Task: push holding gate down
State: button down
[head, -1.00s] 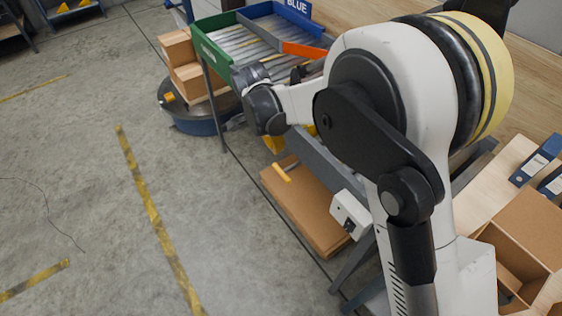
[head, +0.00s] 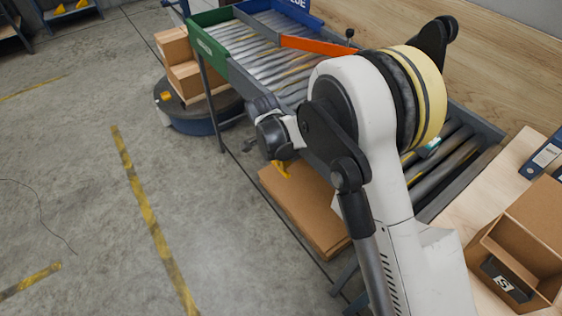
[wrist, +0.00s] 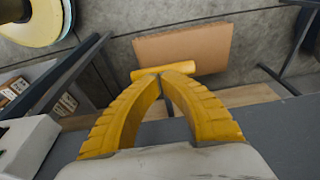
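The orange gate (head: 318,46) stands across the roller conveyor (head: 262,48) in the head view, its top edge above the rollers. A thin lever with a black knob (head: 349,34) rises by its right end. My gripper (head: 284,168) is low at the conveyor's near side, away from the orange gate. In the wrist view my gripper's yellow fingers (wrist: 178,76) meet at the tips. A yellow bar (wrist: 150,73) lies just beyond the tips; I cannot tell whether they touch it. Nothing is visible between the fingers.
A flat brown carton (head: 305,210) lies low under the conveyor. Boxes on a round blue base (head: 190,118) stand at the left. An open carton (head: 515,245) and blue binders (head: 540,157) are at the right. A white box (wrist: 25,145) is close at left in the wrist view.

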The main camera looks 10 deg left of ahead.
jog(key=s+a+b+x, duration=0.1)
jog(key=b+x, duration=0.2)
jog(key=x, duration=0.3)
jog(key=shift+f+b, duration=0.35)
jog(key=shift+f, duration=0.05)
